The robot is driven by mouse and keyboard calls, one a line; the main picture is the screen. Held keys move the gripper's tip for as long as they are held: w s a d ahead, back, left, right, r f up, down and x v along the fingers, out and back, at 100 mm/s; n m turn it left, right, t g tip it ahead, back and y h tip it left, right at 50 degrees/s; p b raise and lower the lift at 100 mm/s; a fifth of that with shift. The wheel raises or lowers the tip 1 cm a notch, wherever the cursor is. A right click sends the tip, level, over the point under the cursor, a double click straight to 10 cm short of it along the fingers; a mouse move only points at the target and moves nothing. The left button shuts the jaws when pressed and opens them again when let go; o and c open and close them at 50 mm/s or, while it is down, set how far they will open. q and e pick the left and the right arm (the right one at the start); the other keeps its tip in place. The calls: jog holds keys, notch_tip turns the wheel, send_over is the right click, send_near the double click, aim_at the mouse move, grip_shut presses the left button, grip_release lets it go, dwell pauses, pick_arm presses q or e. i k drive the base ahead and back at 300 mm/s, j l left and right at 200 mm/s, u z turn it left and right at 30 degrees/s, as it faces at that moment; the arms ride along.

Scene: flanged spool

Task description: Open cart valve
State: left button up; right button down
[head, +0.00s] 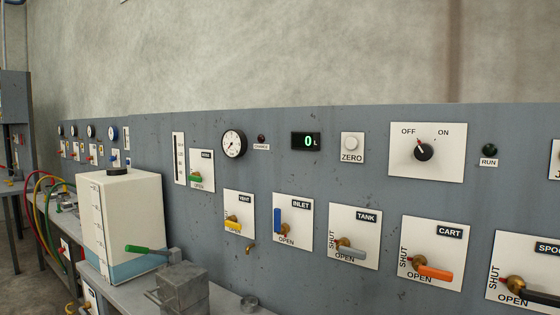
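The CART valve sits on a white plate (433,232) on the grey panel, right of centre in the head view. Its orange lever (436,273) extends to the right and slightly down from a brass hub (419,263). SHUT is printed up the plate's left side and OPEN along its bottom, under the lever. Neither of my grippers shows in this view, and nothing touches the lever.
The TANK valve (350,249) is left of it and the SPOOL valve (532,293) right, partly cut off. The OFF/ON knob (424,152) is above. A white tank (135,215) and metal blocks (182,290) stand on the bench at left.

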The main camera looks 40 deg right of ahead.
aim_at(419, 261)
jog(key=z, duration=0.75)
